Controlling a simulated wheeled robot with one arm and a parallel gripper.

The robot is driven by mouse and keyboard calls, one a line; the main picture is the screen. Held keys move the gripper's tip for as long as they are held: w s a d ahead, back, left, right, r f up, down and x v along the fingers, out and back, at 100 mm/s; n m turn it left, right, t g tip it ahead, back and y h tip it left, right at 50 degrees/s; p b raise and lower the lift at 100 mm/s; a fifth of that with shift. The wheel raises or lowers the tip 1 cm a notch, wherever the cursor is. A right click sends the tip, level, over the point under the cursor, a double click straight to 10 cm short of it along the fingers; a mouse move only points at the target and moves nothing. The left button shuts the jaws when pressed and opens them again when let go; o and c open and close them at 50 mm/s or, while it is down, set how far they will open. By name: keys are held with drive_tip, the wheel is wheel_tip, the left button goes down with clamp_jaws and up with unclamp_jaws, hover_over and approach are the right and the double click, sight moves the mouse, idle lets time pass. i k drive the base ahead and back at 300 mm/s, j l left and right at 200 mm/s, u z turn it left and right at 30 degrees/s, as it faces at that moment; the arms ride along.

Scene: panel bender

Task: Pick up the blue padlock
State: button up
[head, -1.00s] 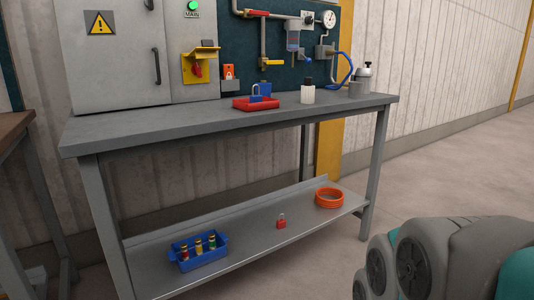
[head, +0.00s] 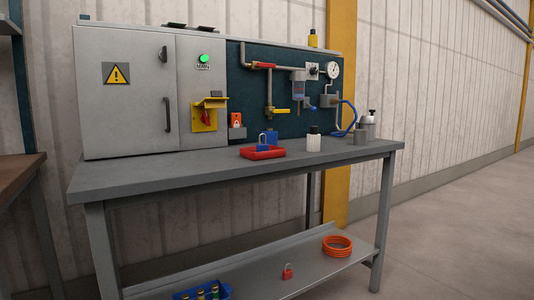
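The blue padlock (head: 265,142) stands in a small red tray (head: 277,152) on the grey workbench top (head: 170,171), near the middle of the bench in the head view. Its shackle points up, and the tray's front wall hides its lower part. A second blue shape shows close beside it, too small to tell apart clearly. My gripper is not in view.
A white bottle (head: 313,142) stands right of the tray, with grey canisters (head: 366,126) farther right. A grey cabinet (head: 123,125) stands at the back left. The lower shelf (head: 252,281) holds a red padlock (head: 288,271), an orange coil (head: 337,246) and a blue bin (head: 184,294).

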sight(265, 147)
drive_tip(key=i+u, duration=0.2)
drive_tip(key=i, duration=0.3)
drive_tip(key=i+u, duration=0.15)
drive_tip(key=i, duration=0.35)
drive_tip(key=i+l+u, duration=0.2)
drive_tip(key=i, duration=0.3)
